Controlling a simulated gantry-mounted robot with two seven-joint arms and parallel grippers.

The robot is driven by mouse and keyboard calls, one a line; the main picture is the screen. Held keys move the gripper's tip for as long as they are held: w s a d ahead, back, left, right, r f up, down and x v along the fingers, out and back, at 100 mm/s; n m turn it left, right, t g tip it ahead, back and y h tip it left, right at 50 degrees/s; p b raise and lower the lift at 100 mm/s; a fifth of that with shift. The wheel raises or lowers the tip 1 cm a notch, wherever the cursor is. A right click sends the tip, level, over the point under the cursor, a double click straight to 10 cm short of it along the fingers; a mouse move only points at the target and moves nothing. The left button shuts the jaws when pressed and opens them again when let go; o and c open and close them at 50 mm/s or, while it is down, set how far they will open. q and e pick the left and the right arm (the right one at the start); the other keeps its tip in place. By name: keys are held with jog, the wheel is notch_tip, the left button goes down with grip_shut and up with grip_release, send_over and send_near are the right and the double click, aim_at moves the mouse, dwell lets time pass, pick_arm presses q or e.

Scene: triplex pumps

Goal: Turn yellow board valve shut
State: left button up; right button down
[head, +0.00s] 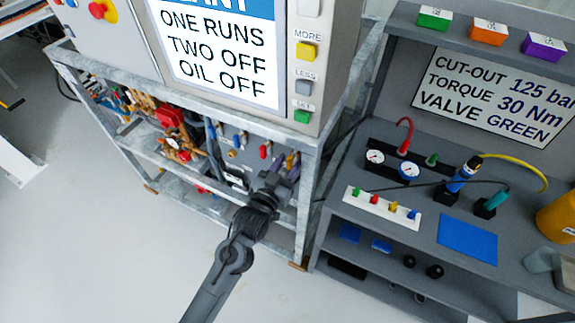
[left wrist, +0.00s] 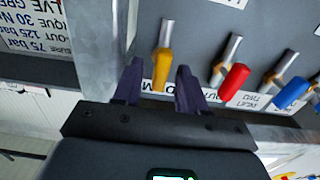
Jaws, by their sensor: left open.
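The yellow board valve shows in the left wrist view as a yellow handle (left wrist: 162,68) on a metal stem, on a grey panel. Its handle points down toward my gripper in that picture. My left gripper (left wrist: 159,76) is open, with its two dark purple fingers on either side of the lower part of the yellow handle. I cannot tell whether either finger touches it. In the head view my left gripper (head: 289,176) is at the right end of the valve board and mostly hides the yellow valve. My right gripper is not in view.
A red-handled valve (left wrist: 234,80) and a blue-handled valve (left wrist: 290,92) sit to the right of the yellow one in the left wrist view. A galvanized frame post (left wrist: 108,45) stands close to the left. A grey workbench (head: 395,222) with gauges stands to the right.

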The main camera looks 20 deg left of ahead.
pick_arm(q)
grip_shut()
dwell(0.3)
